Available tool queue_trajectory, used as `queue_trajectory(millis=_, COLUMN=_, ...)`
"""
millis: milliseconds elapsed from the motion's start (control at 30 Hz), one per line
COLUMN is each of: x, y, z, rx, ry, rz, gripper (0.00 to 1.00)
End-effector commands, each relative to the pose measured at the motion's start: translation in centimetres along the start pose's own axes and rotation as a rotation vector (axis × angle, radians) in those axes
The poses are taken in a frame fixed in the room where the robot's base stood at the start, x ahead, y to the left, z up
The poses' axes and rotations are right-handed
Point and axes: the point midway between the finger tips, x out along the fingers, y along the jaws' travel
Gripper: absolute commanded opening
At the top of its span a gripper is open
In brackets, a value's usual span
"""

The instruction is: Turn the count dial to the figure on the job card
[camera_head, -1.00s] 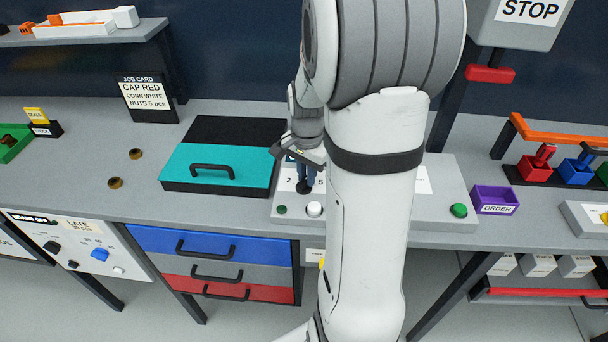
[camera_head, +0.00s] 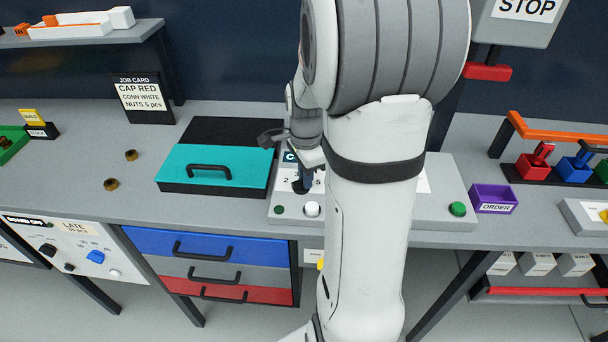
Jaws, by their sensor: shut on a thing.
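The job card (camera_head: 141,98) stands at the back of the bench and reads CAP RED, CONN WHITE, NUTS 5 pcs. My arm hides much of the panel right of the dial. I cannot tell which figure the dial points to.
A teal lid (camera_head: 215,168) with a black handle lies left of the panel. A white button (camera_head: 312,209) and a green button (camera_head: 457,209) sit along the panel's front. A purple ORDER tray (camera_head: 493,199) is to the right.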

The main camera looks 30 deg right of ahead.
Motion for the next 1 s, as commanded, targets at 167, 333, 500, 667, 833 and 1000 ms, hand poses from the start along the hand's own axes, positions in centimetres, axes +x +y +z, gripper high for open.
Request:
queue_trajectory(millis=167, x=-0.1, y=-0.2, z=0.2, rx=0.003, ry=-0.003, rz=-0.006, gripper=0.0)
queue_trajectory(millis=333, x=-0.1, y=-0.2, z=0.2, rx=0.002, ry=-0.003, rz=-0.007, gripper=0.17)
queue_trajectory(millis=500, x=-0.1, y=-0.1, z=0.1, rx=0.002, ry=-0.002, rz=-0.005, gripper=0.31)
queue_trajectory(millis=667, x=-0.1, y=-0.1, z=0.0, rx=0.001, ry=-0.001, rz=-0.003, gripper=0.36)
queue_trajectory(millis=833, x=-0.2, y=-0.1, z=0.0, rx=0.001, ry=0.0, rz=-0.003, gripper=0.36)
queue_trajectory(millis=1000, x=-2.2, y=-0.2, z=0.0, rx=0.001, ry=0.001, rz=-0.007, gripper=0.36)
